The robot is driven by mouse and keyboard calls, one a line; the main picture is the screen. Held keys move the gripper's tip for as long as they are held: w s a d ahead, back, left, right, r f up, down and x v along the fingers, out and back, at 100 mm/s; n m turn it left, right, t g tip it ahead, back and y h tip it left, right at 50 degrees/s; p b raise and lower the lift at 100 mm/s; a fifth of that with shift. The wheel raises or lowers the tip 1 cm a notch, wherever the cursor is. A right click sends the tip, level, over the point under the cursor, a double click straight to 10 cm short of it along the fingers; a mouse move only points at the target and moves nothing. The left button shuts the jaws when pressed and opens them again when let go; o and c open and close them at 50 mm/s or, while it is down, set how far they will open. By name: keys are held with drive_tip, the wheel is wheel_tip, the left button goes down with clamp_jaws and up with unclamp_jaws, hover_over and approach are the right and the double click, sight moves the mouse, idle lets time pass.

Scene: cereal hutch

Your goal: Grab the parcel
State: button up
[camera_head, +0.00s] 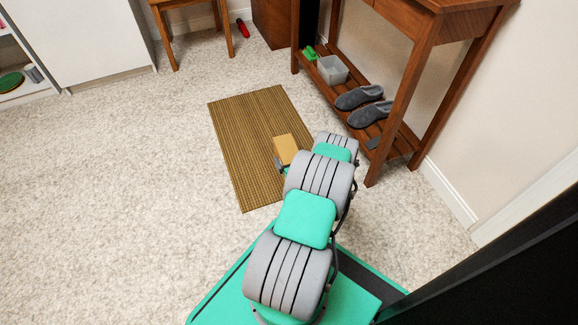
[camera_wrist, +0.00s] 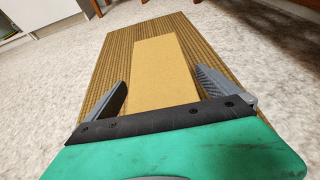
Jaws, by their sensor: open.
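The parcel (camera_head: 286,148) is a tan box on the brown woven mat (camera_head: 236,120) in the head view, partly hidden by my arm. In the wrist view the parcel (camera_wrist: 160,70) lies ahead, its near end between the two fingers of my gripper (camera_wrist: 170,95). The fingers are open, one on each side of the parcel, with a gap showing at the left. In the head view my gripper is mostly hidden behind my arm.
A white cabinet (camera_head: 90,40) and a wooden stool (camera_head: 190,5) stand at the back. Carpet to the left is clear.

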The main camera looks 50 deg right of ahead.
drive_tip(key=shift+w+d, duration=0.1)
drive_tip(key=shift+c, duration=0.3)
drive_tip(key=c, duration=2)
drive_tip(key=shift+r, duration=0.1)
drive_tip(key=shift+c, duration=0.3)
drive_tip(key=shift+r, duration=0.1)
